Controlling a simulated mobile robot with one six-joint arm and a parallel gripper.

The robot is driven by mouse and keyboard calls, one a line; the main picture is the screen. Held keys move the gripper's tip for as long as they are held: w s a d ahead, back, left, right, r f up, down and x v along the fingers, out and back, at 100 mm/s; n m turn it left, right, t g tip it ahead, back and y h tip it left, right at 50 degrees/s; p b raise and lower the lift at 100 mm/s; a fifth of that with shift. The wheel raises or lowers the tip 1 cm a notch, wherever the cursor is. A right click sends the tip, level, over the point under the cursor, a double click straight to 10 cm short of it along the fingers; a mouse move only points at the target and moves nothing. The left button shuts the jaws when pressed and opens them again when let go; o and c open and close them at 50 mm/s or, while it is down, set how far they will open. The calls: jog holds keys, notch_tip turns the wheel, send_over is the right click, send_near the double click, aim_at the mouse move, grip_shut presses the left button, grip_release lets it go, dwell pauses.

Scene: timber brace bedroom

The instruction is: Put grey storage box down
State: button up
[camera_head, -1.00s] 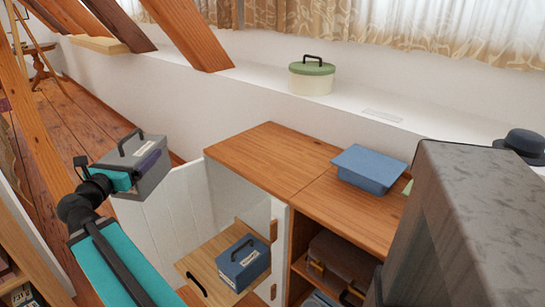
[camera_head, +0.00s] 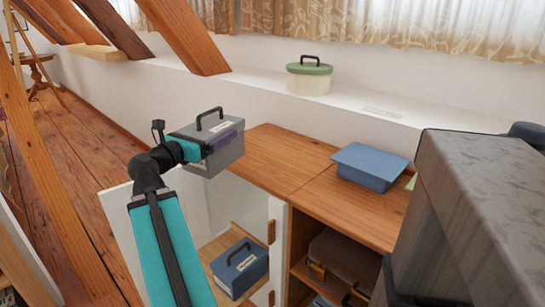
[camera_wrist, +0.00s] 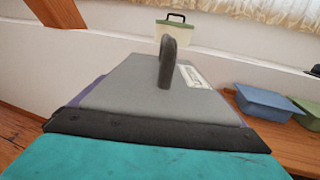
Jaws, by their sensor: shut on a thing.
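The grey storage box (camera_head: 222,152) has a black top handle and a pale label. My gripper (camera_head: 190,150) is shut on it and holds it up roughly level, in front of the left end of the wooden cabinet top (camera_head: 262,160). In the wrist view the grey box (camera_wrist: 150,88) fills the middle, its handle standing upright. The fingertips are mostly hidden by the box and my wrist. I cannot tell how high the box is relative to the cabinet top.
A blue bin (camera_head: 368,168) sits on the cabinet top's right part; its left part is bare. A green-lidded box (camera_head: 309,80) stands on the white ledge. Below, a blue box (camera_head: 240,267) rests on a lower wooden board, and a brown case (camera_head: 340,262) sits on a shelf.

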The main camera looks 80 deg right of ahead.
jog(key=s+d+m+g+y+b, duration=0.1)
jog(key=s+d+m+g+b, duration=0.1)
jog(key=s, duration=1.3)
jog(key=shift+s+d+f+m+g+y+b, duration=0.3)
jog(key=shift+d+g+y+b, duration=0.1)
jog(key=shift+d+g+b, duration=0.5)
jog(key=d+p, duration=0.2)
jog(key=shift+w+d+r, duration=0.1)
jog(key=shift+w+d, duration=0.25)
jog(key=d+p, duration=0.1)
jog(key=p, duration=0.8)
jog(key=shift+w+d, duration=0.25)
jog(key=shift+d, duration=0.1)
jog(key=p, duration=0.8)
jog(key=shift+w+d+p, duration=0.1)
jog(key=shift+d+p, duration=0.2)
jog(key=w+d+f, duration=0.1)
jog(key=w+d, duration=0.1)
jog(key=d, duration=0.7)
jog(key=shift+w+d+f+b, duration=0.25)
jog(key=shift+b, duration=0.05)
